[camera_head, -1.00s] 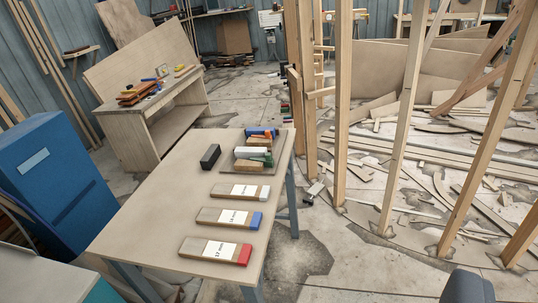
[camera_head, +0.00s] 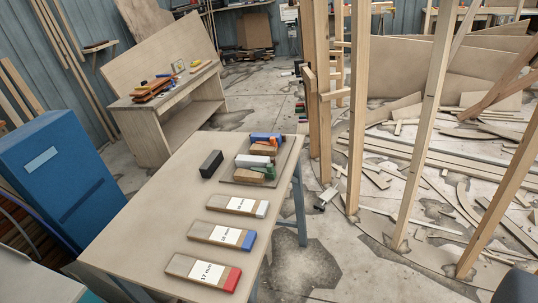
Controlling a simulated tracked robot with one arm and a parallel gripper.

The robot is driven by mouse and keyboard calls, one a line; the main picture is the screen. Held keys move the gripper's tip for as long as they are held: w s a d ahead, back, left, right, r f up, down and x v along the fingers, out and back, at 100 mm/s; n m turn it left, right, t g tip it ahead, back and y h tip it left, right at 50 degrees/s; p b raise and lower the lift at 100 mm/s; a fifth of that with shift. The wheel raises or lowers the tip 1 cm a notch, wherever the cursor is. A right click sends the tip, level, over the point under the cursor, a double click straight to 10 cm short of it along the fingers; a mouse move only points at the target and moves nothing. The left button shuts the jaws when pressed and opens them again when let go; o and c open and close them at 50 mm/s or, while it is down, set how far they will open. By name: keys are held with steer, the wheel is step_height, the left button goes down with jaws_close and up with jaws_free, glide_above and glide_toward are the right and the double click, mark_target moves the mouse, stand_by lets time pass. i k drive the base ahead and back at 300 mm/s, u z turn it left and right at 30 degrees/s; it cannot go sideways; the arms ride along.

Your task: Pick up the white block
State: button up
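The white block (camera_head: 253,160) lies on a small tray (camera_head: 283,158) at the far right corner of the wooden table (camera_head: 165,212). A blue block (camera_head: 265,137) lies behind it. A wooden block (camera_head: 248,175) and a green block (camera_head: 265,171) are in front of it, close together. A black block (camera_head: 211,164) stands on the table to the left of the tray. My gripper does not show clearly in the view, and nothing is seen touching the white block.
Several labelled wooden pieces with white (camera_head: 238,205), blue (camera_head: 222,236) and red (camera_head: 203,272) ends lie along the table. A blue cabinet (camera_head: 60,190) stands at the left. Upright timber posts (camera_head: 358,110) stand right of the table. A dark rounded shape (camera_head: 518,288) shows bottom right.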

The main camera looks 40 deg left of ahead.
mark_target(244, 161)
steer(key=u, duration=0.05)
steer(key=i, duration=3.6)
steer(key=u, duration=2.5)
